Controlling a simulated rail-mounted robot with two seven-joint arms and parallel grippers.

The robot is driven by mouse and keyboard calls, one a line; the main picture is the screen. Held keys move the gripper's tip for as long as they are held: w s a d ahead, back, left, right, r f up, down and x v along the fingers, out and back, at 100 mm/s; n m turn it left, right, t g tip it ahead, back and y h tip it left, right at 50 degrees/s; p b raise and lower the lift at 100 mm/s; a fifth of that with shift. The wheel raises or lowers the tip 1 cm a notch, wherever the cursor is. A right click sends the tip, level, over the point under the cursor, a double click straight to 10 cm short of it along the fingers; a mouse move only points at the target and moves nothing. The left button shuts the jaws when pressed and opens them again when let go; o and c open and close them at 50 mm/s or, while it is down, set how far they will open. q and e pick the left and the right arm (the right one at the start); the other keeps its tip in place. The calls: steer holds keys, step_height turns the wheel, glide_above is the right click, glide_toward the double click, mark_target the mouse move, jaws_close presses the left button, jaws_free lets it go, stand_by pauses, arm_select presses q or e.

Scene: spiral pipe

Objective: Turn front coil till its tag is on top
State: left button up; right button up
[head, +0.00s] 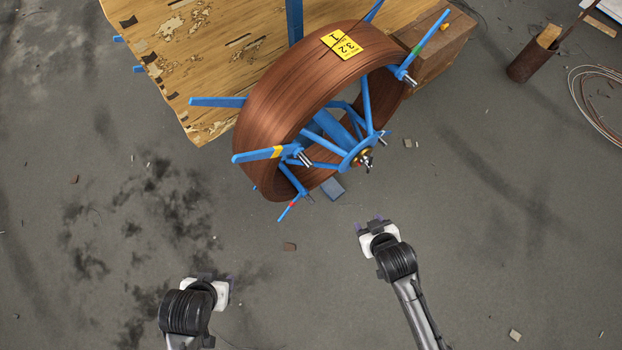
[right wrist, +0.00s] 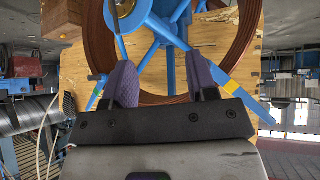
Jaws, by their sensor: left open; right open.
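The front coil (head: 275,91) is a wide ring of copper-brown strip on a blue spoked reel (head: 331,134). Its yellow tag (head: 343,44) with black marks lies on the upper part of the rim in the head view. The coil and reel also show in the right wrist view (right wrist: 95,38), seen from close by. My right gripper (head: 371,225) is open and empty, below the hub and apart from the reel. Its two purple-grey fingers (right wrist: 162,84) stand apart in the right wrist view. My left gripper (head: 214,282) is open, low at the left, away from the coil.
A wooden board (head: 195,60) stands behind the coil, with a wooden block (head: 437,52) at its right. Blue arms with yellow, green and red bands stick out from the reel. A rusty pipe (head: 527,62) and loose wire (head: 597,95) lie at the right. The front floor is mostly clear.

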steer(key=w+a+f+n+t+y+b, duration=0.15)
steer(key=w+f+b, duration=0.25)
steer(key=f+b, duration=0.75)
steer(key=w+a+f+n+t+y+b, duration=0.1)
steer(key=w+a+f+t+y+b, duration=0.2)
steer(key=f+b, duration=0.9)
steer(key=n+t+y+b, duration=0.2)
steer(key=n+y+b, duration=0.3)
steer(key=b, duration=1.4)
glide_toward(308, 197)
steer(key=shift+m+h, duration=0.25)
steer(key=b+x, duration=0.4)
steer(key=f+b+x, duration=0.1)
steer(key=b+x, duration=0.1)
steer(key=x, duration=0.1)
steer(key=shift+a, duration=0.1)
steer(key=shift+w+a, duration=0.15)
steer(key=shift+w, duration=0.1)
steer(key=shift+r, duration=0.1)
jaws_close()
